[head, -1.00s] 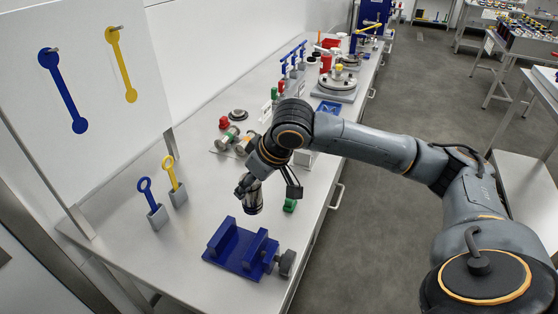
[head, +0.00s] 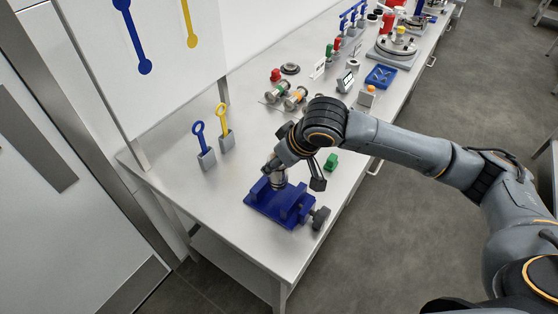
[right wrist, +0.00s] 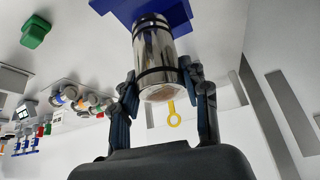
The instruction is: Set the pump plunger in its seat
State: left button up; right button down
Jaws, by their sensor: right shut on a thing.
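A shiny metal cylinder (right wrist: 153,48) with black rings is held between the two fingers of my right gripper (right wrist: 160,82) in the right wrist view. I cannot tell for sure whether it is the pump plunger. In the head view the cylinder (head: 278,180) is roughly upright at the blue vise-like fixture (head: 270,213), by its far side. My right gripper (head: 274,166) is just above. The fixture also shows behind the cylinder in the wrist view (right wrist: 180,14). Whether the cylinder touches the fixture is hidden. My left gripper is not in view.
A dark knob (head: 320,215) sticks out at the fixture's right. A green block (head: 331,162) lies near my right wrist. Blue (head: 203,145) and yellow (head: 225,128) ring-handled tools stand in grey holders to the left. Silver cylinders (head: 297,97) lie farther back. The table's front-left is clear.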

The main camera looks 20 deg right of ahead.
aim_at(279, 179)
notch_tip(279, 179, down, 2)
jog(key=shift+f+b, duration=0.1)
jog(key=shift+b, duration=1)
jog(key=shift+w+f+b, duration=0.1)
jog(key=shift+f+b, duration=0.4)
jog(key=shift+f, duration=1.6)
jog(key=c, duration=0.6)
grip_release()
jog(key=shift+f, duration=0.1)
